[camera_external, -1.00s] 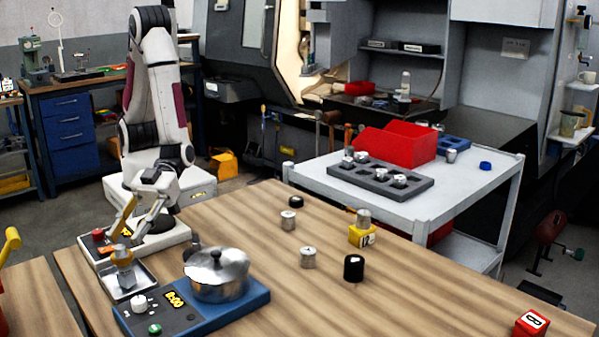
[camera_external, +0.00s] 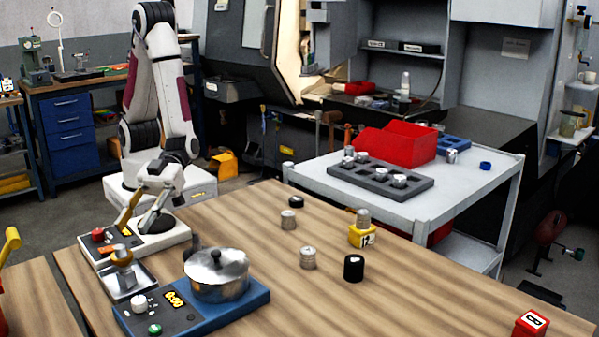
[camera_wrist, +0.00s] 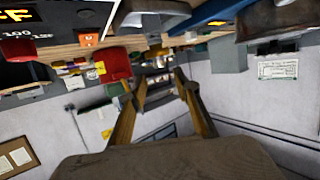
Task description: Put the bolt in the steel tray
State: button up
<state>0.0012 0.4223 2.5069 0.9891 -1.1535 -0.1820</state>
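The steel tray (camera_external: 142,284) lies at the left end of the wooden table, in front of my arm's base. A small grey part with an orange-brown top (camera_external: 122,256) stands in or over the tray; it is too small to tell surely whether it is the bolt. My gripper (camera_external: 130,226) is just above and behind this part, its two fingers spread apart. No other clear bolt shows.
A lidded steel pot (camera_external: 217,277) stands on a blue cooker (camera_external: 245,306) to the right of the tray. A control box with a red button (camera_external: 98,234) is behind the tray. Several small cylinders and a yellow block (camera_external: 362,236) stand farther right on the table.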

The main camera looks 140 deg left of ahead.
jog(key=shift+a, duration=0.1)
jog(key=a+r+n+t+y, duration=0.1)
jog(key=a+r+n+y, duration=0.3)
jog(key=a, duration=0.5)
jog(key=a+r+n+t+y, duration=0.15)
jog(key=a+r+y, duration=0.25)
jog(key=a+y, duration=0.4)
jog(key=s+a+r+n+g, duration=0.1)
jog(key=s+n+g, duration=0.1)
jog(key=s, duration=0.9)
jog(key=s+a+r+n+g, duration=0.2)
jog(key=s+n+g, duration=0.1)
jog(key=s, duration=0.9)
jog(key=shift+s+g, duration=0.25)
jog(key=shift+g, duration=0.1)
jog(key=shift+a+r, duration=0.1)
